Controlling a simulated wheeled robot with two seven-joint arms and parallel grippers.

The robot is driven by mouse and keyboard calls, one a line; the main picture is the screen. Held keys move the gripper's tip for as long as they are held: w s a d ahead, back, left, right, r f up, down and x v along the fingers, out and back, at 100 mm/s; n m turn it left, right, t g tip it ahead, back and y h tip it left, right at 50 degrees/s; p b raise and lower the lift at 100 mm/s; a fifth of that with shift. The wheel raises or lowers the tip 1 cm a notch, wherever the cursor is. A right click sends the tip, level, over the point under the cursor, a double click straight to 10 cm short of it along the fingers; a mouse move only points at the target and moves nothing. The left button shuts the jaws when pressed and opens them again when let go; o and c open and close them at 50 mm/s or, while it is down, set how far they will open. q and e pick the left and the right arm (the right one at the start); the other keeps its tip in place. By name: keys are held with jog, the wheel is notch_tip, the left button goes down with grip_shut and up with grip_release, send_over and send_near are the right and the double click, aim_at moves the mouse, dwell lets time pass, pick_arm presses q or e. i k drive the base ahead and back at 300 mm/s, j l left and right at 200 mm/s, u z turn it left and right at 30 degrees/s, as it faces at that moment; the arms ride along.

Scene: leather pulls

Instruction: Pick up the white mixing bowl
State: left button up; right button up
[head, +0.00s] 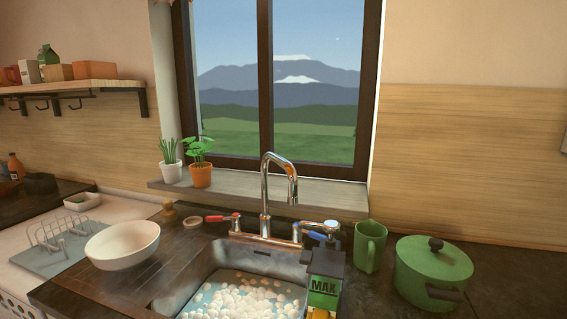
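The white mixing bowl (122,245) sits upright on the dark wooden counter, left of the sink. Its inside looks empty from here. Neither of my grippers shows in the head view.
The sink (172,297) holds foamy water; a chrome faucet (265,195) rises behind it. A dish rack (62,238) stands left of the bowl. A green mug (370,246), a green lidded pot (432,270) and a green "MAX" container (324,285) are at right.

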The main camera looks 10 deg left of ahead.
aim_at(125, 247)
jog(key=u, duration=1.55)
jog(key=i+j, duration=0.15)
jog(key=j, duration=0.15)
jog(key=i+j+z, duration=0.15)
jog(key=j+z, duration=0.35)
jog(key=i+j+z, duration=0.1)
jog(key=j+z, duration=0.9)
jog(key=l, duration=0.1)
